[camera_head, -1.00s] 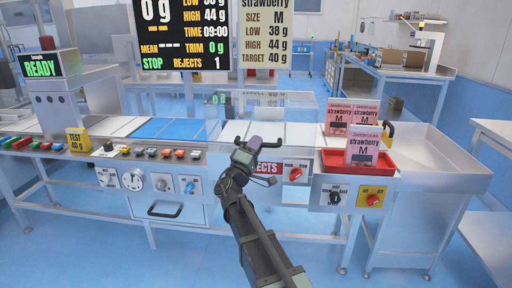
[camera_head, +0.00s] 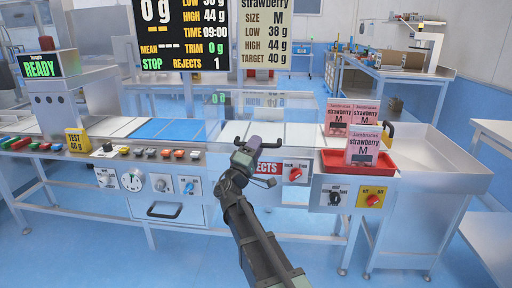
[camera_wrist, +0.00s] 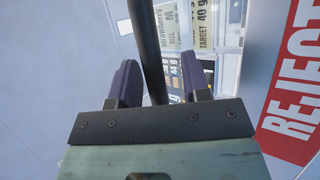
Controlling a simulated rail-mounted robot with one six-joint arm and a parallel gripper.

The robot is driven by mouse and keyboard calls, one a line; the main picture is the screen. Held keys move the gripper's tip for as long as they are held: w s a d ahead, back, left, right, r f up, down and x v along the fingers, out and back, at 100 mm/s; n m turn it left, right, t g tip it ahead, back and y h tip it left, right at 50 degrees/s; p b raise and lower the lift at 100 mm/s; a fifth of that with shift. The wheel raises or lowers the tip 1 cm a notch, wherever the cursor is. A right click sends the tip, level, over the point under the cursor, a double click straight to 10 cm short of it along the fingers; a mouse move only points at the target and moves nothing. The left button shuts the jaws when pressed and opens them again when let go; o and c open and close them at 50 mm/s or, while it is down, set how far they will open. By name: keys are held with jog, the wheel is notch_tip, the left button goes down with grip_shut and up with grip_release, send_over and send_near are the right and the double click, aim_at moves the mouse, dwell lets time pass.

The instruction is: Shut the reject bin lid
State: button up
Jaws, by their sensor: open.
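The reject bin's red REJECTS label (camera_head: 266,168) shows on the counter front, partly covered by my arm. It also shows at the right of the wrist view (camera_wrist: 304,80). My gripper (camera_head: 247,150) is just left of and above the label, at the counter's front edge. In the wrist view its two purple fingers (camera_wrist: 160,78) stand apart, with a dark bar (camera_wrist: 148,45) between them. The bar looks like a handle; whether the fingers touch it I cannot tell. The lid itself is not clearly visible, and I cannot tell its angle.
A red tray (camera_head: 335,163) with a strawberry pouch (camera_head: 362,151) stands right of my gripper; other pouches (camera_head: 345,118) stand behind it. Knob panels (camera_head: 295,172) line the counter front. A blue belt section (camera_head: 165,129) lies left. A clear guard (camera_head: 285,103) stands behind my gripper.

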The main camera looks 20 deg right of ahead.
jog(key=b+v, duration=0.5)
jog(key=v, duration=0.5)
jog(key=shift+s+a, duration=0.2)
jog(key=shift+a, duration=0.05)
jog(key=shift+f, duration=0.15)
